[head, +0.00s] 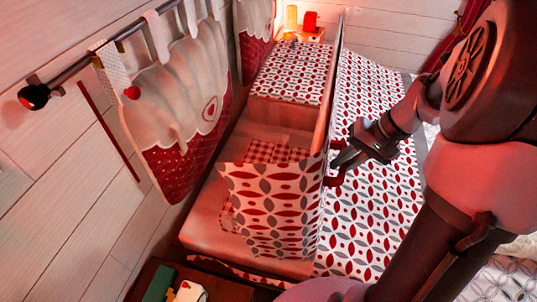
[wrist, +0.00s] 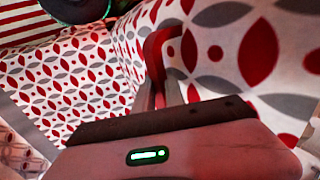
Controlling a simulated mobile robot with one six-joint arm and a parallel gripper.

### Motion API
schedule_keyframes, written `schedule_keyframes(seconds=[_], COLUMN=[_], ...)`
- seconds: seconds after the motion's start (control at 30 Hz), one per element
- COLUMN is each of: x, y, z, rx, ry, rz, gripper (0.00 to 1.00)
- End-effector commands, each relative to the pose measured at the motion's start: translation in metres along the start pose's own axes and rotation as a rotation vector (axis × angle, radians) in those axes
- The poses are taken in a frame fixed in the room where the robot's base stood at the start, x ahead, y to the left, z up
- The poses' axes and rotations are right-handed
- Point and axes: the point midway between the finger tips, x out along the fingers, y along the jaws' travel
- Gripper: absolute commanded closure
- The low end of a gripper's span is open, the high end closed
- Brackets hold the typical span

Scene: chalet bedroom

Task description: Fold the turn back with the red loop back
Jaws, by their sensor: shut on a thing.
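The turn back (head: 270,205) is a white cloth flap with a red and grey leaf pattern. In the head view it stands raised off the bed, with its right edge by my gripper. The red loop (head: 331,181) shows at that edge, and in the wrist view the red loop (wrist: 160,45) is a bent red band against the cloth. My gripper (head: 336,163) reaches in from the right and is shut on the loop. Its fingertips are partly hidden. The flat cover (head: 370,180) with the same pattern lies to the right of the flap.
A pinkish bare surface (head: 208,205) and a red checked cloth (head: 275,152) lie left of and behind the flap. A curtain (head: 180,110) hangs from a rail (head: 75,60) along the left wall. A lamp (head: 291,18) glows at the back. A dark table with small items is at the lower left.

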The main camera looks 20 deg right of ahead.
Motion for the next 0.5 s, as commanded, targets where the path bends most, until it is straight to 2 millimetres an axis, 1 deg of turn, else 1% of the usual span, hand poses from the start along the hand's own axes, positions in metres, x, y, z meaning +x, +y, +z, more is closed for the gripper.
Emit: schedule_keyframes(seconds=[0.03, 0.1, 0.2, 0.43, 0.5], x=[-0.011, -0.015, -0.018, -0.017, -0.020], y=[0.005, 0.014, 0.020, 0.022, 0.031], z=[-0.003, -0.003, -0.003, -0.003, -0.002], rx=[0.002, 0.002, 0.000, 0.000, 0.001], ry=[0.008, 0.008, 0.008, 0.007, 0.007], rz=[-0.001, -0.002, -0.002, -0.002, -0.001], gripper=[1.00, 1.00, 1.00, 1.00, 1.00])
